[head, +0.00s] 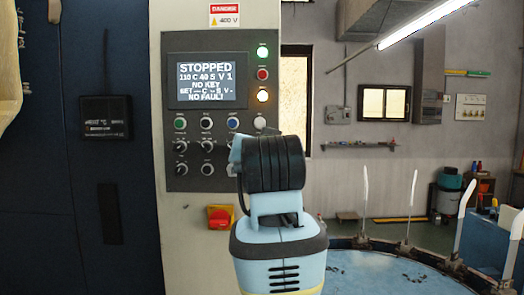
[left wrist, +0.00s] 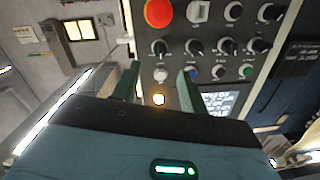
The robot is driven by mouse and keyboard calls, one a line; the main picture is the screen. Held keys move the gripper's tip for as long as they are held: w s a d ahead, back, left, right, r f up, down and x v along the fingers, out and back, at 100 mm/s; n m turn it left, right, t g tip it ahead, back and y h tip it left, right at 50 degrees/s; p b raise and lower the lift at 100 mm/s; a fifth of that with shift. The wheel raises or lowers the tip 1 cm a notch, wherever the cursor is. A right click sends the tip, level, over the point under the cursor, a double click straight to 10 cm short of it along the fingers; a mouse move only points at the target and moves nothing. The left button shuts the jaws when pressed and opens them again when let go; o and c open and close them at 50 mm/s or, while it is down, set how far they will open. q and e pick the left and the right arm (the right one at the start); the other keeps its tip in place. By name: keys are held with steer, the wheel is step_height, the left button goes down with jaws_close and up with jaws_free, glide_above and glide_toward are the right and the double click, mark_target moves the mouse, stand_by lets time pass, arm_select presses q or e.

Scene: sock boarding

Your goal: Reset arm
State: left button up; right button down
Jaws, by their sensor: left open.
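The control panel (head: 213,55) fills the middle of the head view. Its screen (head: 206,81) reads STOPPED, NO KEY and NO FAULT. Green, red and amber buttons run down its right side; the green and amber ones look lit. Below are rows of knobs (head: 207,147) and a red stop button (head: 219,214). My left arm rises in front of the panel, and its wrist hides the gripper from the head camera. In the left wrist view my left gripper (left wrist: 157,84) is open and empty, facing the panel. A white button (left wrist: 160,75) and the amber lamp (left wrist: 158,99) show between its fingers.
A blue round table (head: 385,273) with several upright white boards (head: 365,192) stands at the lower right. A dark cabinet front (head: 105,185) is at the left, with a cream shape (head: 9,60) at the edge. Open floor lies behind the table.

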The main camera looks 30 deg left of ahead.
stand_by(0.4)
arm_select(q)
steer(key=w+d+f+m+h, duration=0.2)
steer(key=w+f+m, duration=0.1)
steer(key=f, duration=1.3)
steer(key=w+d+f+m+h, duration=0.1)
steer(key=w+f+m+h, duration=0.2)
steer(key=f, duration=1.4)
steer(key=s+d+f+h, duration=0.1)
steer(key=s+f, duration=0.2)
steer(key=f, duration=0.3)
steer(key=s+d+f+m+g+h, duration=0.1)
steer(key=s+f, duration=0.1)
steer(key=f, duration=0.4)
steer(key=s+d+f+h, duration=0.1)
steer(key=s+f, duration=0.2)
steer(key=f, duration=0.3)
steer(key=s+d+f+g+h, duration=0.1)
steer(key=s+f, duration=0.8)
steer(key=s, duration=0.4)
steer(key=s+d+f+g+h, duration=0.2)
steer(key=s+f, duration=0.8)
steer(key=s, duration=0.3)
steer(key=shift+s+d+n+h, duration=0.25)
steer(key=shift+s+n+h, duration=0.05)
steer(key=shift+s+n, duration=0.1)
steer(key=shift+f, duration=0.1)
